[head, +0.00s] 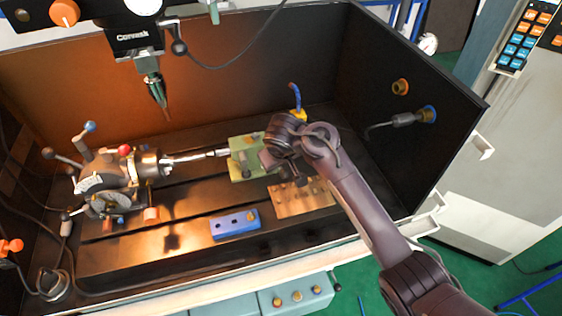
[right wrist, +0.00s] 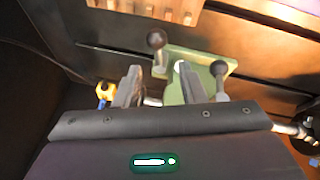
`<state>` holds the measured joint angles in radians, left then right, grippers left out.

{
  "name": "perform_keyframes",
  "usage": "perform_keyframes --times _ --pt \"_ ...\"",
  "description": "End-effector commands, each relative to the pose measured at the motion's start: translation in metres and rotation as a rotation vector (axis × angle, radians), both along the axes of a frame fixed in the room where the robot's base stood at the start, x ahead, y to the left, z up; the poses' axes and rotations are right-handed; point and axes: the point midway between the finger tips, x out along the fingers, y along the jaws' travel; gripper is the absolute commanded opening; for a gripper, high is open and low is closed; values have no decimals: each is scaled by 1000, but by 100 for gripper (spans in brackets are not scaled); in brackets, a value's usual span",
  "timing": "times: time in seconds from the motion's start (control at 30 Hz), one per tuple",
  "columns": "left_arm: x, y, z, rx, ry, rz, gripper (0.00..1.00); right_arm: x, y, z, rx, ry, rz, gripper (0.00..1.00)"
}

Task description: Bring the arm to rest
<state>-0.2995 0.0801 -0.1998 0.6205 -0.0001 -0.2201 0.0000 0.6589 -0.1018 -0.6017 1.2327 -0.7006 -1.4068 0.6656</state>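My right arm (head: 360,205) reaches in from the lower right of the head view. Its gripper (head: 268,160) is low beside the green tailstock (head: 241,150), at the tailstock's right end. In the right wrist view, the two fingers of my right gripper (right wrist: 159,74) stand apart with nothing seen clamped between them. The green tailstock (right wrist: 205,72) and a black ball-knobbed lever (right wrist: 157,42) show beyond the fingers; whether they touch cannot be told. The indexing chuck (head: 148,165) is at the left, with a metal shaft (head: 190,157) running toward the tailstock. My left gripper is not in view.
A tool spindle (head: 152,85) hangs above the bed. A wooden block with holes (head: 305,200) and a blue block (head: 233,224) lie in front of the tailstock. A hose nozzle (head: 403,120) sticks out of the dark right wall (head: 430,160). Space above the bed's middle is clear.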

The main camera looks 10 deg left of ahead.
Motion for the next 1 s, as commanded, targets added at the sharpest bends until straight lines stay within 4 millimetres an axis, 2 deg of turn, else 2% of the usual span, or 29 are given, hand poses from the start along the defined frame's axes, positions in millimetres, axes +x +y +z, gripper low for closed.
perform_keyframes --times 0.37,0.47,0.53,0.67,0.8,0.9,1.0 --pt "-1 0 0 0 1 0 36 -3 -1 -2 6 3 -3 37" --pt "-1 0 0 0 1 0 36 -14 -7 -10 33 16 -19 37" --pt "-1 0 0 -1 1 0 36 -29 -16 -19 66 31 -43 37" --pt "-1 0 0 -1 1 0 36 -66 -51 -34 131 61 -119 37" --pt "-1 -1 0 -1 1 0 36 -112 -102 -44 171 88 -218 37" --pt "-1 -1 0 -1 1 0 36 -147 -140 -45 179 104 -286 37" --pt "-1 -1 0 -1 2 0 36 -175 -169 -41 176 112 -332 37"
